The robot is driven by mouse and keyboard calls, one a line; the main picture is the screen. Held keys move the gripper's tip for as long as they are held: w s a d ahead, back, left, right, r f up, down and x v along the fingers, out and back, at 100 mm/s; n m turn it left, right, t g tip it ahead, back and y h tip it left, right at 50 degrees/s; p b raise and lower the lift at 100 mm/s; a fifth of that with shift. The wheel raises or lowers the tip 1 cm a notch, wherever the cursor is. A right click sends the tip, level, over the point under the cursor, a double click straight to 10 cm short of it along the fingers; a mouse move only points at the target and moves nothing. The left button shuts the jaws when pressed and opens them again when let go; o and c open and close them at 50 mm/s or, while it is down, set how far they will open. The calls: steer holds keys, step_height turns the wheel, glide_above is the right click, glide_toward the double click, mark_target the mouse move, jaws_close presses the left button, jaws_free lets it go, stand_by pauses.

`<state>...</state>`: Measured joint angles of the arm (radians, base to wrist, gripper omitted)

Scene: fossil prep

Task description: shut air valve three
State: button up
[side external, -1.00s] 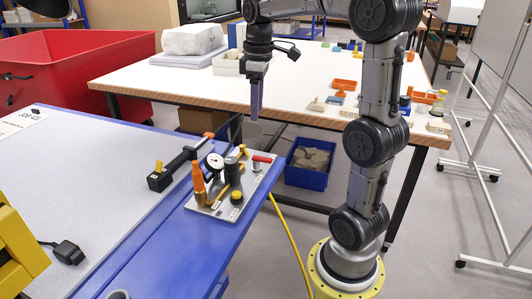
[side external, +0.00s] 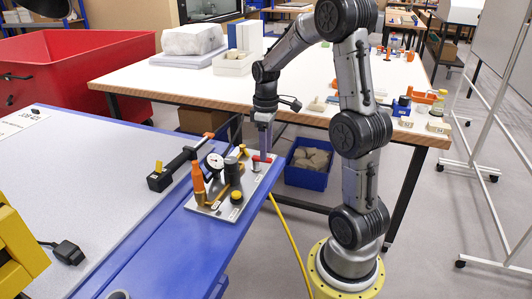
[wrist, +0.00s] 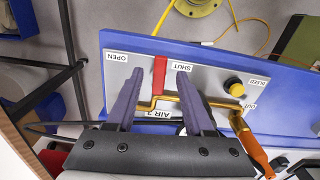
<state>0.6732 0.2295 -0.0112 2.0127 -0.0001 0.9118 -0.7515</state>
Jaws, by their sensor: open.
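The red valve handle (wrist: 159,75) sits on a grey panel in the wrist view, above a label reading AIR 3 (wrist: 158,115). The handle points toward the panel's edge, between the OPEN label (wrist: 117,57) and the SHUT label (wrist: 182,67), nearer SHUT. My gripper (wrist: 159,78) is open, with one finger on each side of the handle and a visible gap to each. In the side external view the red handle (side external: 262,159) is at the panel's far right corner, with my gripper (side external: 264,145) pointing down at it. Contact cannot be told there.
The panel (side external: 205,208) also carries a gauge (side external: 215,161), an orange-topped fitting (side external: 198,180) and a yellow knob (side external: 236,197). It lies on a blue bench edge (side external: 165,250). A yellow hose (side external: 290,240) hangs beside it. A blue bin (side external: 305,178) stands below.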

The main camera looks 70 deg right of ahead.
steer(key=shift+f, duration=1)
jaws_close()
